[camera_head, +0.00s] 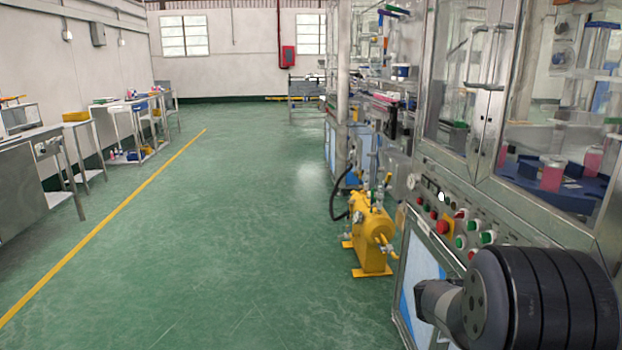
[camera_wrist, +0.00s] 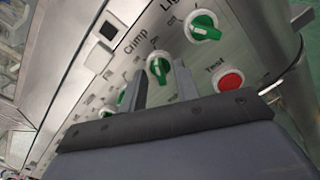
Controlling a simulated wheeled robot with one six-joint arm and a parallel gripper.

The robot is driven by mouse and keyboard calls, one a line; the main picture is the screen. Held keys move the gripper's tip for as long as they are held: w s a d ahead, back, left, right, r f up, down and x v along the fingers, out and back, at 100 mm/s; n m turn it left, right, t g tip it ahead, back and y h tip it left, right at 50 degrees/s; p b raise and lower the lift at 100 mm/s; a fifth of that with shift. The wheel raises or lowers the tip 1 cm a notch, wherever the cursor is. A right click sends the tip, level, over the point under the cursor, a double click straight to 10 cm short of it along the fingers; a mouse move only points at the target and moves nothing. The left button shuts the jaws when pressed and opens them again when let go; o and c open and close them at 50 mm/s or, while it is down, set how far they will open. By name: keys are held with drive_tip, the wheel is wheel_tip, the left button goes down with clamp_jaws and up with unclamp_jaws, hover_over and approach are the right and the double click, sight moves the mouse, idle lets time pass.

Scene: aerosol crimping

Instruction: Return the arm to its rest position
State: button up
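My gripper (camera_wrist: 162,80) shows in the wrist view as two grey fingers standing apart, with a gap between them. They point at a control panel (camera_wrist: 125,62). A green knob (camera_wrist: 158,68) beside the label "Crimp" shows between the fingertips; I cannot tell whether they touch it. In the head view my arm (camera_head: 545,305) is at the lower right, in front of the machine's panel (camera_head: 425,210). My gripper cannot be made out there.
The wrist view also shows another green knob (camera_wrist: 203,26) and a red button (camera_wrist: 230,82). The glass-fronted machine (camera_head: 470,80) stands close on the right. A yellow pump unit (camera_head: 370,240) stands on the floor beside it. The green floor (camera_head: 220,240) is clear; benches (camera_head: 25,180) line the left wall.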

drive_tip(key=a+n+p, duration=0.9)
drive_tip(key=n+p, duration=0.2)
drive_tip(key=shift+s+a+n+p, duration=0.35)
drive_tip(key=shift+a+n+p, duration=0.05)
idle(1.8)
idle(0.4)
